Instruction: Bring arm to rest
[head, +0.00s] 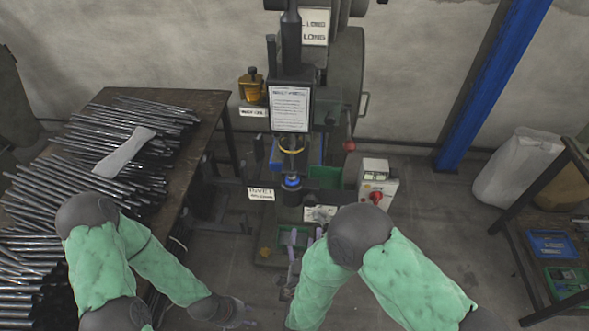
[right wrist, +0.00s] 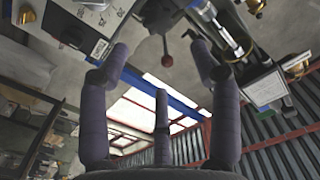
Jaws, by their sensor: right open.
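My right arm, in a green sleeve, reaches forward at the lower middle of the head view. My right gripper (head: 300,250) is in front of the rivet press (head: 292,150), low by its base. In the right wrist view its purple-grey fingers (right wrist: 160,65) are spread open with nothing between them. My left arm, also green-sleeved, hangs beside the table at the lower left. My left gripper (head: 240,314) is low near the bottom edge, dark and small; whether its fingers are open is unclear.
A table (head: 207,118) with many metal rods (head: 75,170) and a pale cloth-like piece (head: 124,150) stands at left. A control box (head: 375,182) with a red button is right of the press. A shelf with blue bins (head: 548,243) stands at right. The floor between is clear.

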